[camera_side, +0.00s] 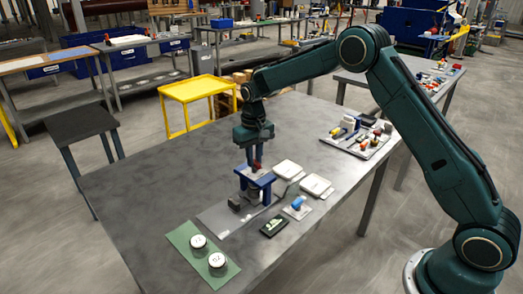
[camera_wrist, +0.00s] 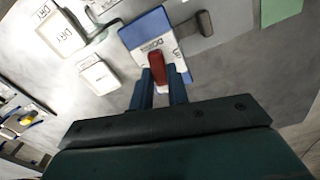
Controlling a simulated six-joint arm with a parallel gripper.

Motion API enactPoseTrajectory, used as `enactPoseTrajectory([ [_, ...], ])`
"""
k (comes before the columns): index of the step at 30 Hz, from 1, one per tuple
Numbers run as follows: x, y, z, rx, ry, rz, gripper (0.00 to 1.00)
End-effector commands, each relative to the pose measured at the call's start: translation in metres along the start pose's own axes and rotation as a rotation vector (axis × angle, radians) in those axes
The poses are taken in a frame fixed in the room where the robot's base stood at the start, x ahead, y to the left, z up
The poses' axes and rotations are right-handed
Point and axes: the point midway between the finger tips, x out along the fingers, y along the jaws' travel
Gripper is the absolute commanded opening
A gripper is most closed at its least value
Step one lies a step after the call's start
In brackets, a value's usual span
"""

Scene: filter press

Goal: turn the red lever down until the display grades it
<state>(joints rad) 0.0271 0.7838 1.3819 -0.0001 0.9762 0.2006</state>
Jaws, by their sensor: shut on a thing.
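The red lever (camera_wrist: 156,66) shows in the wrist view between the two blue fingers of my gripper (camera_wrist: 161,82). The gripper is shut on it. In the side view the red lever (camera_side: 257,166) is a small patch at the top of the blue press (camera_side: 262,181), directly below my gripper (camera_side: 256,160). The blue and white press top (camera_wrist: 147,30) has lettering that is only partly readable. The lever's exact angle is hard to judge. A dark small box (camera_side: 235,203) stands beside the press and may be the display; no reading on it is legible.
A dark tray (camera_side: 273,226) and a blue-handled item (camera_side: 297,206) lie in front. Two round jars stand on a green mat (camera_side: 183,232). The table's left is clear.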

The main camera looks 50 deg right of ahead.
Motion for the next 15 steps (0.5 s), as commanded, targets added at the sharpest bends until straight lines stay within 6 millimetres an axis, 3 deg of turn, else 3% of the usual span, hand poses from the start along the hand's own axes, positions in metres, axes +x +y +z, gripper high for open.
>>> enactPoseTrajectory([
  [15,-0.0017,-0.0002,-0.0004,-0.237,0.002,0.000,0.00],
])
